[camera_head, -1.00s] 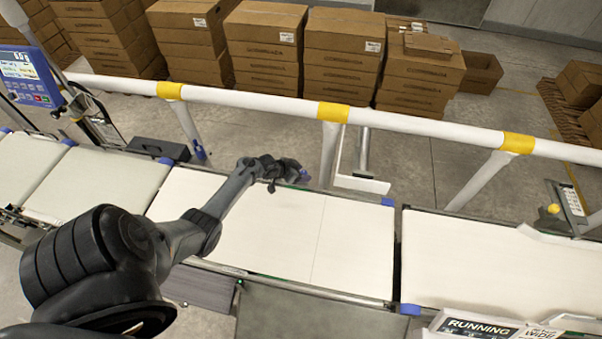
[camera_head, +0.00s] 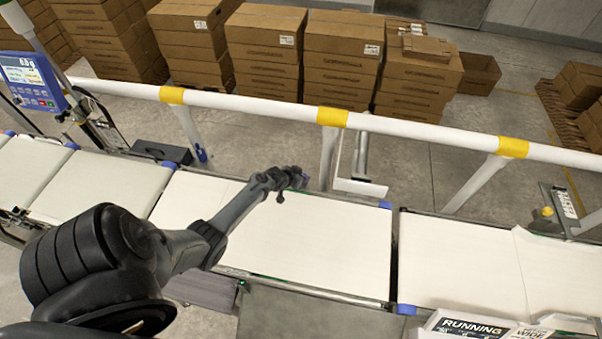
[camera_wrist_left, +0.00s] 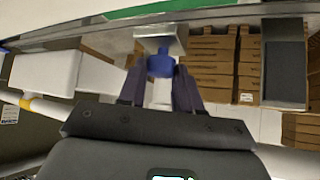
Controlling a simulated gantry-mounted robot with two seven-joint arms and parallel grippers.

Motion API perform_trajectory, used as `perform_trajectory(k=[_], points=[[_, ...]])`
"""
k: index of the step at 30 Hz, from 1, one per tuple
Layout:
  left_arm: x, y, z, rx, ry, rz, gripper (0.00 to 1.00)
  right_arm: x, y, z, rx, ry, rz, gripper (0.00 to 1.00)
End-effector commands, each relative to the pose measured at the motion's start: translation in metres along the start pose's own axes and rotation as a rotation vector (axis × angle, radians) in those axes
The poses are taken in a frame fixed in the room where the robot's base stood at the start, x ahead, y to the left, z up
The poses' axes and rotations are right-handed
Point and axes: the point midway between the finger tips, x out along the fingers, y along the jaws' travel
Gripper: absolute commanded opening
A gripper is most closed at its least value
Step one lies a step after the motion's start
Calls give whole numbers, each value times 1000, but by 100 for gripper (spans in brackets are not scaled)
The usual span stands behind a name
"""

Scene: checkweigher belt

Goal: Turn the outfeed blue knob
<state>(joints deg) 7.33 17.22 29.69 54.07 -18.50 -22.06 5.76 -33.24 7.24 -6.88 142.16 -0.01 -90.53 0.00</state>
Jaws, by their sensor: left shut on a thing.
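The blue knob (camera_wrist_left: 160,65) shows in the left wrist view, below a metal bracket at the belt's edge. My left gripper (camera_wrist_left: 160,78) has its two dark fingers on either side of the knob and is shut on it. In the head view my left gripper (camera_head: 299,178) is at the far edge of the middle white belt (camera_head: 310,240); the knob cannot be made out there. The knob's turn angle cannot be read. My right gripper is in neither view.
A white guard rail (camera_head: 250,104) with yellow bands runs behind the belts. Stacked cartons (camera_head: 265,50) stand beyond it. A blue display panel (camera_head: 28,80) is at the left. The belts carry no packages.

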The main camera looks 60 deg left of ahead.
Motion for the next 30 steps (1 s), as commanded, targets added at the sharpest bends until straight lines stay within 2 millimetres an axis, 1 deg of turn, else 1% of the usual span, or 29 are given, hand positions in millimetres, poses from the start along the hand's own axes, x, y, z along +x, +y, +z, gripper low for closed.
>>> perform_trajectory(k=[1,3,7,16,17,21,22,30], points=[[-2,3,-2,-30,-1,-26,3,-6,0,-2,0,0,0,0],[-1,3,-1,-64,0,-61,3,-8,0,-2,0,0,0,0],[0,2,0,-99,0,-97,3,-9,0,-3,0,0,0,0],[0,2,0,-104,0,-103,3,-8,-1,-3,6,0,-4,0],[0,2,0,-104,0,-103,35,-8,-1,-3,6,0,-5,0],[0,2,0,-103,0,-103,56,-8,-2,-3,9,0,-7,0],[0,2,0,-103,0,-103,59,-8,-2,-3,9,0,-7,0],[0,2,0,-103,0,-102,59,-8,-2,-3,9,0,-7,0]])
